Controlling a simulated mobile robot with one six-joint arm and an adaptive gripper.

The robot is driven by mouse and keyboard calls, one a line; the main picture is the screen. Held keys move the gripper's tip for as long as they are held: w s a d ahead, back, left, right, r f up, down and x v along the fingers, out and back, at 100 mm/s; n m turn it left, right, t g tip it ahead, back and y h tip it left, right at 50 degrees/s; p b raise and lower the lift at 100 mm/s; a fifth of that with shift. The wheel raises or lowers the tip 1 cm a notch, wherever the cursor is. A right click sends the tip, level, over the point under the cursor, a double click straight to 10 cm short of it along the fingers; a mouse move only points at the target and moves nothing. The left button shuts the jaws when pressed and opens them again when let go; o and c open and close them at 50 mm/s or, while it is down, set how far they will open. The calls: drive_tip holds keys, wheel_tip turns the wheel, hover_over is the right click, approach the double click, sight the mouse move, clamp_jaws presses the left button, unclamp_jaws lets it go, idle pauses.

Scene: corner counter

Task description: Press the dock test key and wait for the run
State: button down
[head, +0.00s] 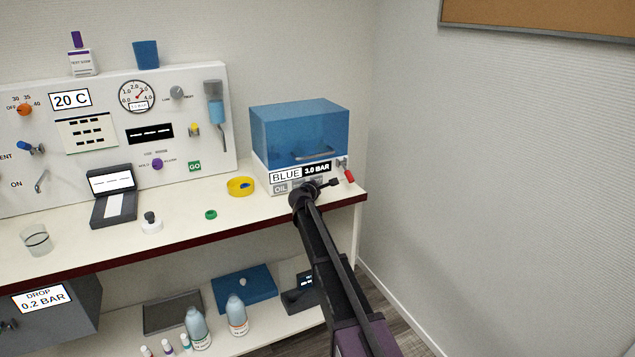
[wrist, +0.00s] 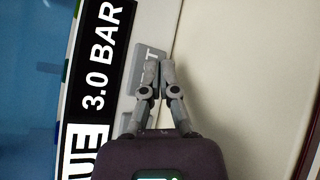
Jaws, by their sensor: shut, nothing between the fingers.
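The dock is a white box with a clear blue cover (head: 300,132) at the right end of the counter. Its front carries a label reading BLUE (head: 285,175) and a black display reading 3.0 BAR (head: 317,169); the display also shows in the wrist view (wrist: 98,70). Below them is a row of grey keys, the left one marked OIL (head: 280,188). My gripper (head: 334,183) is shut and empty in front of this row. In the wrist view its fingertips (wrist: 159,66) overlap a grey key (wrist: 143,57) whose lettering is mostly covered; only a final T reads. I cannot tell whether they touch it.
A red-handled lever (head: 348,175) sits at the dock's right front, close to my gripper. A yellow ring dish (head: 241,187) and a green ring (head: 211,214) lie left of the dock. The control panel (head: 75,165) stands behind. The wall is close on the right.

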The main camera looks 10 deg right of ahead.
sight(326, 199)
drive_tip(key=shift+w+a, duration=0.15)
drive_tip(key=shift+w, duration=0.25)
idle(0.8)
drive_tip(key=shift+s, duration=0.1)
idle(0.4)
drive_tip(key=shift+s+d, duration=0.25)
drive_tip(key=shift+s, duration=0.45)
drive_tip(key=shift+s, duration=0.15)
drive_tip(key=shift+s+d, duration=0.25)
drive_tip(key=shift+s, duration=0.5)
drive_tip(key=shift+s+d, duration=0.3)
drive_tip(key=shift+s, duration=0.45)
drive_tip(key=shift+s+d, duration=0.25)
drive_tip(key=shift+s, duration=0.5)
